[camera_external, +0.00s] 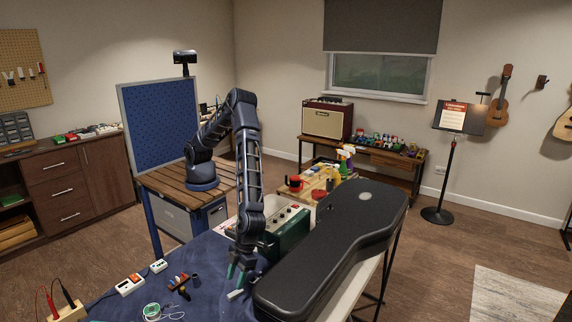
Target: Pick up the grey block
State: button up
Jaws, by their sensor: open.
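A small light grey block (235,295) lies on the blue cloth (215,262) of the worktable, close to the left side of the black guitar case. It looks like the grey block, though it is small in this view. My gripper (237,272) points down just above and behind it, with its greenish fingers apart. The gap between the fingers and the block is hard to judge. I see nothing held between the fingers.
The large black guitar case (335,240) stands close on the right. A green box with knobs (287,235) is behind my gripper. A white-and-red box (130,285), small red and dark parts (179,283) and a solder spool (152,312) lie to the left.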

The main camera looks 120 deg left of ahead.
aim_at(229, 296)
jog(key=shift+s+x, duration=0.15)
jog(key=shift+x, duration=1.55)
jog(key=shift+s+x, duration=0.15)
jog(key=shift+x, duration=1.6)
jog(key=shift+r, duration=0.1)
jog(key=shift+c, duration=0.4)
grip_shut()
